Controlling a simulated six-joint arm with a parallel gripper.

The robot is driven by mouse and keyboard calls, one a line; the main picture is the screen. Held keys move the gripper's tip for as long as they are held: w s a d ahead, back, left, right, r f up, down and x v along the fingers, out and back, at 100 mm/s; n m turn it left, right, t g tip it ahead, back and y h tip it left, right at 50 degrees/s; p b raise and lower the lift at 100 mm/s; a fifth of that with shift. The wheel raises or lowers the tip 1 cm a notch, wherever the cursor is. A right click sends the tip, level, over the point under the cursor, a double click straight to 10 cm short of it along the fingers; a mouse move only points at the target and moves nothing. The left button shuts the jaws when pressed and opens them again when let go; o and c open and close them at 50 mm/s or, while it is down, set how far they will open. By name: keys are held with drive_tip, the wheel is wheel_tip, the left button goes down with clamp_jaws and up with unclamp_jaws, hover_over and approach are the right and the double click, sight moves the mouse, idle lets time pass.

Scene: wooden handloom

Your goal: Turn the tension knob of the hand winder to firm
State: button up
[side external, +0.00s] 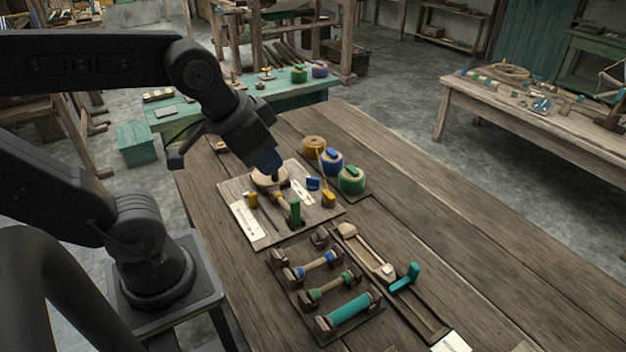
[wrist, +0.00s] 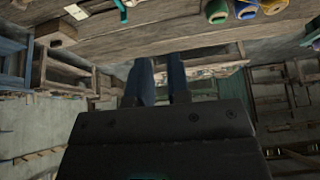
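The hand winder appears to be the wooden board (side external: 262,226) on the bench, with a round pale wooden part (side external: 268,179), a green upright handle (side external: 295,212), yellow pieces (side external: 252,200), a blue piece (side external: 313,184) and white labels (side external: 246,222). I cannot tell which piece is the tension knob, and the label writing is too small to read. My gripper (side external: 266,162) hangs just above the round part, apparently apart from it. In the wrist view, its two dark blue fingers (wrist: 161,80) stand apart with nothing visible between them.
Yellow (side external: 313,147), blue (side external: 331,161) and green (side external: 352,180) thread cones stand behind the board. A rack of wound bobbins (side external: 317,265) and a wooden slide with a teal handle (side external: 405,278) lie in front. The bench's right side (side external: 450,220) is clear.

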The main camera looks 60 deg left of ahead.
drive_tip(key=o, duration=0.4)
drive_tip(key=w+a+m+g, duration=0.1)
drive_tip(key=w+a, duration=0.3)
drive_tip(key=w, duration=0.4)
drive_tip(key=shift+r+m+y, duration=0.15)
drive_tip(key=shift+m+y, duration=0.15)
drive_tip(key=shift+m, duration=0.3)
drive_tip(key=m+g, duration=0.4)
drive_tip(key=m, duration=0.3)
hover_over(313, 178)
wheel_tip(313, 178, down, 16)
wheel_tip(313, 178, down, 14)
drive_tip(key=shift+a, duration=0.1)
clamp_jaws()
